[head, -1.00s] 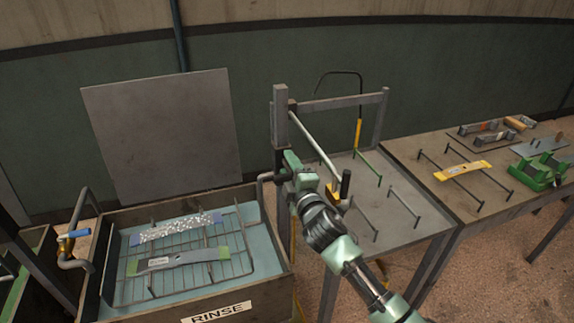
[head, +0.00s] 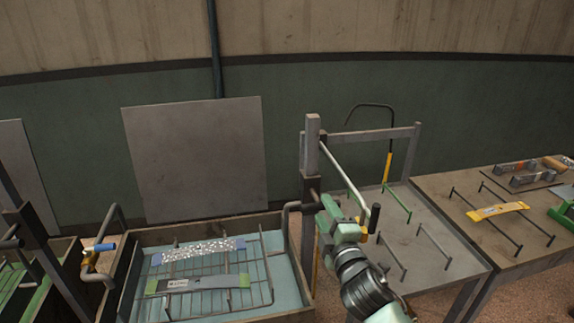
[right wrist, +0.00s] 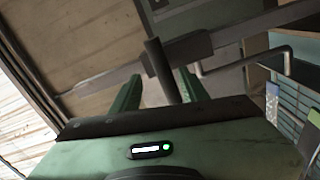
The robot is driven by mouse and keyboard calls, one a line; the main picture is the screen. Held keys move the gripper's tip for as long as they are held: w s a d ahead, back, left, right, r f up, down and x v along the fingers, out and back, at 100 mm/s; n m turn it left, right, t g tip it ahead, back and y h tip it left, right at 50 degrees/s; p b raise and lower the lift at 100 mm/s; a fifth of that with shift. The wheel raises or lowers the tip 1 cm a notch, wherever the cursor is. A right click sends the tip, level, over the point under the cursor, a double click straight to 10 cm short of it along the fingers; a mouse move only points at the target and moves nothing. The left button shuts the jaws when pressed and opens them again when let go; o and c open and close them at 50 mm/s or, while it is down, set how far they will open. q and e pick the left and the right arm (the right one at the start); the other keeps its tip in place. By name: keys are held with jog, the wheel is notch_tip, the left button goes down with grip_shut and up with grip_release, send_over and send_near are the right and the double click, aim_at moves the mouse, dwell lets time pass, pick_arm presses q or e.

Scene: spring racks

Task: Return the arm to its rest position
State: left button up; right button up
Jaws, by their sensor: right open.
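My right gripper (head: 330,207) is at the left edge of the grey rack table (head: 440,262), just in front of the grey post (head: 312,150). Its arm comes up from the bottom. In the right wrist view its two green fingers (right wrist: 160,92) stand apart. A dark bar (right wrist: 160,62) shows between them in the picture; I cannot tell how far beyond the tips it is. A pale lever (head: 343,172) with a black grip (head: 374,218) slants down from the post, to the gripper's right. My left gripper is out of view.
The rinse tank (head: 120,285) at left holds a wire rack with a speckled strip (head: 198,251) and a grey strip (head: 195,283). A wooden table (head: 435,186) at right carries a yellow strip (head: 497,211) on rods. A grey panel (head: 195,160) stands behind the tank.

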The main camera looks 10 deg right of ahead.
jog(key=s+d+f+m+g+h, duration=0.2)
jog(key=s+f+m+g, duration=0.6)
jog(key=s+f, duration=0.7)
jog(key=s+a+f+m+g+y, duration=0.1)
jog(key=s+f+m+g, duration=0.2)
jog(key=s, duration=0.8)
jog(key=s+a+f+m+g+y, duration=0.1)
jog(key=s+f+m+g, duration=0.25)
jog(key=s, duration=0.75)
notch_tip(320, 180, down, 30)
jog(key=s+g+b, duration=0.1)
jog(key=b, duration=0.3)
jog(key=s+d+f+g+b, duration=0.1)
jog(key=s+d+f+b, duration=0.2)
jog(key=s+f, duration=1.4)
notch_tip(320, 180, down, 2)
jog(key=shift+d+f+n+h, duration=0.2)
jog(key=shift+f+n+h, duration=0.1)
jog(key=shift+n, duration=0.15)
